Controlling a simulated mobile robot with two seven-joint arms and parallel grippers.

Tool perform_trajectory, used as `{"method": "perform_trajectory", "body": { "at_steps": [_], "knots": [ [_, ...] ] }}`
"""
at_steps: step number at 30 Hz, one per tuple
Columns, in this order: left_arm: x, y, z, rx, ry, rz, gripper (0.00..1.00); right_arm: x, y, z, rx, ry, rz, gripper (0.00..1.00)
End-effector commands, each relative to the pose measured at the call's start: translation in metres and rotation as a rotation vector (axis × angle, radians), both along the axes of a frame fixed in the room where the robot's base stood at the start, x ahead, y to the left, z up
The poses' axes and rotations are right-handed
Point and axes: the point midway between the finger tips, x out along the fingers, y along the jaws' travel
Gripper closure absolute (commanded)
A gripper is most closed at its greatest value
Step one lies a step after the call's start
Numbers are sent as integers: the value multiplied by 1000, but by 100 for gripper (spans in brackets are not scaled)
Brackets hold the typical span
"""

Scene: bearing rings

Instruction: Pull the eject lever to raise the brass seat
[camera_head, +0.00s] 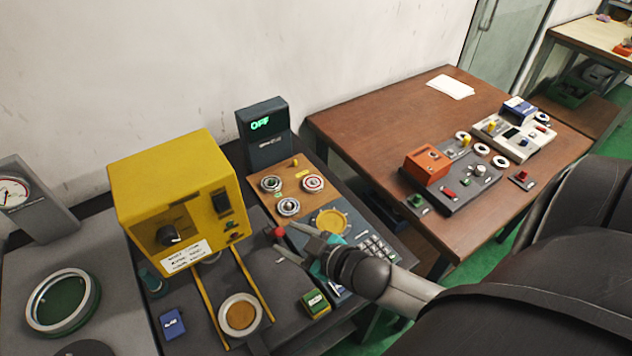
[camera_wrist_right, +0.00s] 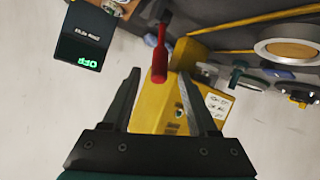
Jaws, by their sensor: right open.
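The eject lever has a red handle (camera_head: 278,232) beside the right side of the yellow machine (camera_head: 180,190). In the wrist view the red handle (camera_wrist_right: 159,55) stands between and just beyond the tips of my right gripper (camera_wrist_right: 158,76). The jaws are open, and no contact with the handle can be made out. In the head view my right gripper (camera_head: 284,238) reaches in from the right at the handle. The brass seat (camera_head: 240,316) is a brass disc in a pale ring at the front of the yellow rails; it also shows in the wrist view (camera_wrist_right: 289,49). My left gripper is not in view.
A dark display reading OFF (camera_head: 262,125) stands behind the lever. A wooden board (camera_head: 303,170) with several bearing rings lies nearby. A keypad (camera_head: 372,248), a green box (camera_head: 316,302) and a blue box (camera_head: 172,323) are close by. A round fixture (camera_head: 62,302) stands left.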

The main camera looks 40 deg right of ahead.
Motion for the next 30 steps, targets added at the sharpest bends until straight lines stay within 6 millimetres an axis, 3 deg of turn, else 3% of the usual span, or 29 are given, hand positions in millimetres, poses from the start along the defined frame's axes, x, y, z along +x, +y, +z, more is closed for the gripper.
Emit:
{"method": "perform_trajectory", "body": {
  "at_steps": [9,15,30],
  "knots": [
    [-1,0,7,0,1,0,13,-44,-9,20,0,2,0,41],
    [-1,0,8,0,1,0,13,-62,-12,29,0,0,0,41],
    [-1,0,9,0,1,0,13,-70,-14,33,0,-1,0,41]
  ]
}}
